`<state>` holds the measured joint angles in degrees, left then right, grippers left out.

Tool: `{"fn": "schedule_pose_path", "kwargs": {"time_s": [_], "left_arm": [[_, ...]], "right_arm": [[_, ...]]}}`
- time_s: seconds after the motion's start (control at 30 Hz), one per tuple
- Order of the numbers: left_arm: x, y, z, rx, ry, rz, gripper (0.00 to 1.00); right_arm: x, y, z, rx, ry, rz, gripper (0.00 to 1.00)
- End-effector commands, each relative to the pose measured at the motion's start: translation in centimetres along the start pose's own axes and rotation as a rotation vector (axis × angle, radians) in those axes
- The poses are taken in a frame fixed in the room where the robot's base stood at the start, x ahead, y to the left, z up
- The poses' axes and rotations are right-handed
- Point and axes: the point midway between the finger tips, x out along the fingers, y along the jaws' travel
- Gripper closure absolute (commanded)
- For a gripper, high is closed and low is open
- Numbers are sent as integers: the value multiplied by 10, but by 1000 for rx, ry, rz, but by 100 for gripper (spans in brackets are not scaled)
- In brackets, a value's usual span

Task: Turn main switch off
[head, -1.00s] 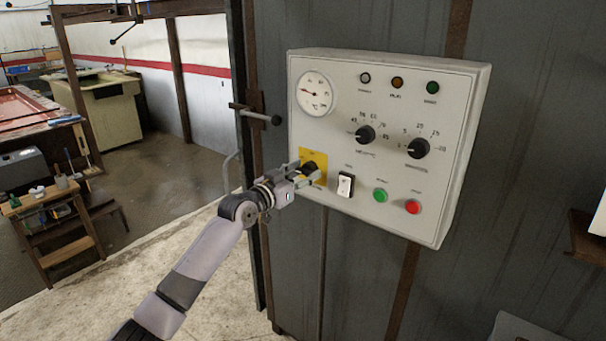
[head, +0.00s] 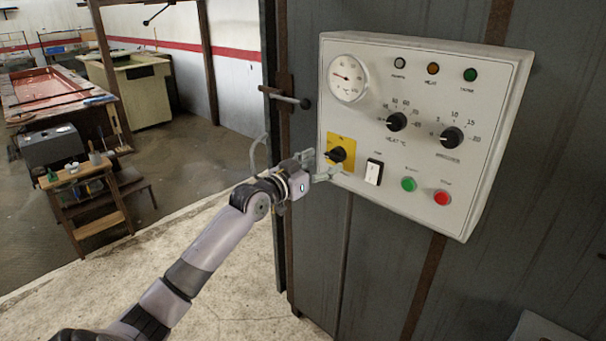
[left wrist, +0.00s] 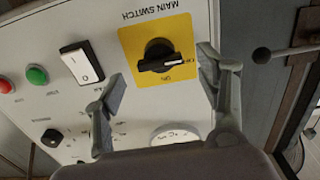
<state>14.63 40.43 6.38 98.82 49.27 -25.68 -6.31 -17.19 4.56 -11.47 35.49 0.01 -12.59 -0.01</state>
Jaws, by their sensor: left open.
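The main switch is a black rotary knob (head: 337,154) on a yellow plate (head: 344,139), low on the left of the grey control box (head: 438,72). In the left wrist view the knob (left wrist: 158,57) appears upside down under the words MAIN SWITCH. Its white pointer line lies roughly level, toward the side label that seems to read OFF; ON is marked on another side. My left gripper (head: 316,166) is open just left of and in front of the knob. Its fingers stand apart on both sides of the knob in the wrist view, with nothing between them. My right gripper is not in view.
The box also carries a white rocker switch (head: 374,172), a green button (head: 409,184), a red button (head: 442,198), two black dials, lamps and a gauge (head: 347,78). A door handle (head: 285,97) sticks out left of the box.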

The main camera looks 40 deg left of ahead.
Motion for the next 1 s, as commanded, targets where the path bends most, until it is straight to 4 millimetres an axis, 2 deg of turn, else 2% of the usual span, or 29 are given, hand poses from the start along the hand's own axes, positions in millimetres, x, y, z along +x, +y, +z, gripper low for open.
{"fn": "schedule_pose_path", "kwargs": {"time_s": [0.2,0.43,0.63,1.0], "left_arm": [[-39,0,2,2,-5,0,34],[-68,0,2,1,-4,0,34],[-79,0,1,0,-2,0,34],[-80,0,0,0,-1,1,34]], "right_arm": [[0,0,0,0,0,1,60],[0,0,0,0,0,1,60],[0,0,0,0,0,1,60],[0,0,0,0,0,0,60]]}}
